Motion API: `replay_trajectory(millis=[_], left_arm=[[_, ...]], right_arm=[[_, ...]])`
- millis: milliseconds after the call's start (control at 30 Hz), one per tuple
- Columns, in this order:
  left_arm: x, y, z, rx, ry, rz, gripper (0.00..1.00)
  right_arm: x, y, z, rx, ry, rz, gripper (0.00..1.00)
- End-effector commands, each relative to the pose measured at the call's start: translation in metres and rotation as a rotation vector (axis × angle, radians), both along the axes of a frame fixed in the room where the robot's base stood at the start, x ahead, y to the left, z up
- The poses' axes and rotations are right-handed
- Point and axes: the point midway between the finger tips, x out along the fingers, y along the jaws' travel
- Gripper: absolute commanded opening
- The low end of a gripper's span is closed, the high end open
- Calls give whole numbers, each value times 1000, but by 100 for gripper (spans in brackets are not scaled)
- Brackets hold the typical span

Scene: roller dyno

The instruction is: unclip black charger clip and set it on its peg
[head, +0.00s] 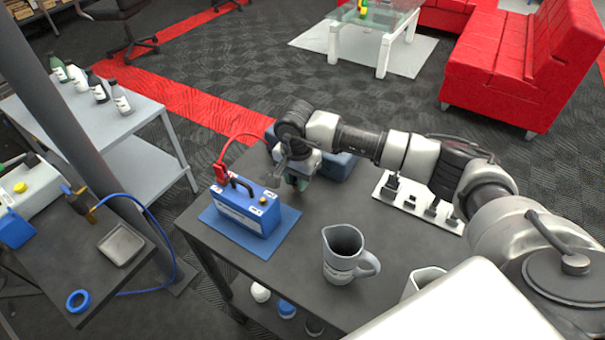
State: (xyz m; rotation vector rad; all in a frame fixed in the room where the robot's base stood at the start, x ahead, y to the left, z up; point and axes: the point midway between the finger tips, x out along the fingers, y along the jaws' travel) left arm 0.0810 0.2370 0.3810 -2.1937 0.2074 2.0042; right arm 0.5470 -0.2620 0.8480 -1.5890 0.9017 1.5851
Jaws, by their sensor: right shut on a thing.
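A blue battery (246,207) with a black handle stands on a blue mat (285,222) on the dark table. A red clip (221,174) sits on its left end, with a red cable running back towards a blue box (338,165). My right gripper (299,180) is right of and behind the battery, in front of the box, pointing down. It is shut on what seems to be the black charger clip, which is mostly hidden by the gripper. I see no black clip on the battery's right end. The peg cannot be made out. My left gripper is not in view.
A grey jug (344,255) stands at the table's front, with a pale container (424,281) to its right. A white board (418,203) with several black upright pieces lies under my right arm. The table between mat and board is clear.

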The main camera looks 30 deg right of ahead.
Motion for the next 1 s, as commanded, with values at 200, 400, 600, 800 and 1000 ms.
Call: replay_trajectory(millis=[200, 400, 600, 800, 1000], left_arm=[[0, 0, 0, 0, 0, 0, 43], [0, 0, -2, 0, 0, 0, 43], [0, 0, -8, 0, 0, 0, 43], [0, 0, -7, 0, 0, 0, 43], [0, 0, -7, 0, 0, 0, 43]], right_arm=[[0, 0, 1, 1, -1, 0, 1], [0, 0, -1, 1, -1, 0, 1], [0, 0, -5, 1, -1, 0, 1], [0, 0, -4, 1, -1, 0, 1], [0, 0, -4, 1, -1, 0, 1]])
